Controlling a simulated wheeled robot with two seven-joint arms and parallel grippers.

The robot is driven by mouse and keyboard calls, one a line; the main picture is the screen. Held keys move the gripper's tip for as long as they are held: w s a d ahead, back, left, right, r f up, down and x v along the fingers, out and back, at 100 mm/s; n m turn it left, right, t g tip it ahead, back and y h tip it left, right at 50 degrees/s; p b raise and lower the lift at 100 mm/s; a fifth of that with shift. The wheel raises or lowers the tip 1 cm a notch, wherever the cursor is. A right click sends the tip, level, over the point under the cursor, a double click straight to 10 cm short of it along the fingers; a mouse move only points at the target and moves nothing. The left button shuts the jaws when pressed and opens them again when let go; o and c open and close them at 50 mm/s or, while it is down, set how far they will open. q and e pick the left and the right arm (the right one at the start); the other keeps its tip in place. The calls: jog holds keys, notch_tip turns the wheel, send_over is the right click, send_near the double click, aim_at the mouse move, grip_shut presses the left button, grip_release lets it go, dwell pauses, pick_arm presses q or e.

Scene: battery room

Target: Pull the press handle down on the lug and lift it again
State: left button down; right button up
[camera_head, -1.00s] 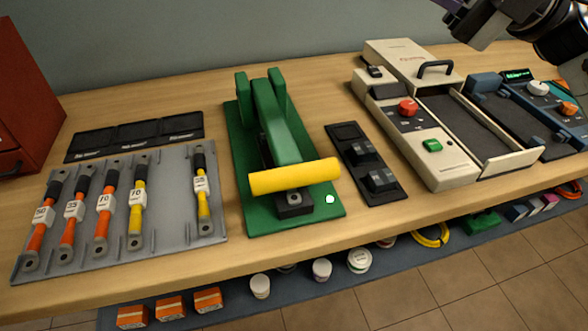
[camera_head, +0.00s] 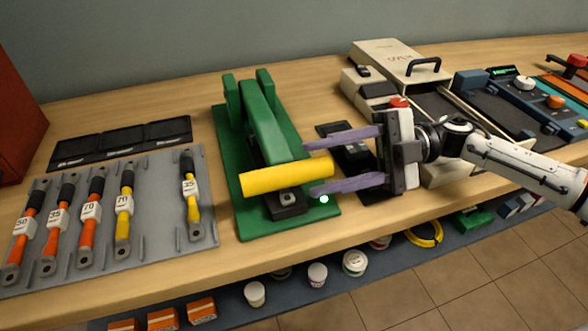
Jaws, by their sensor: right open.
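The green press (camera_head: 262,125) stands on its green base plate on the bench. Its yellow handle (camera_head: 286,177) lies crosswise at the front, low over a dark block. A lug (camera_head: 285,197) shows as a small grey metal piece on that dark block, just below the handle. My right gripper (camera_head: 315,168) comes in from the right. Its two purple fingers are apart, one behind the handle's right end and one in front of it. The fingers are open, and I cannot tell whether they touch the handle. My left gripper is not in view.
A grey tray (camera_head: 148,240) with several labelled cables lies left of the press. A black block tray (camera_head: 350,152) sits behind my right fingers. A beige machine (camera_head: 440,178) and a blue device (camera_head: 478,84) stand to the right. A lower shelf holds pots and boxes.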

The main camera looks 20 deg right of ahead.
aim_at(297, 174)
jog(key=shift+a, duration=2.4)
jog(key=shift+c, duration=0.3)
jog(key=shift+s+p, duration=0.1)
jog(key=shift+p, duration=0.2)
grip_shut()
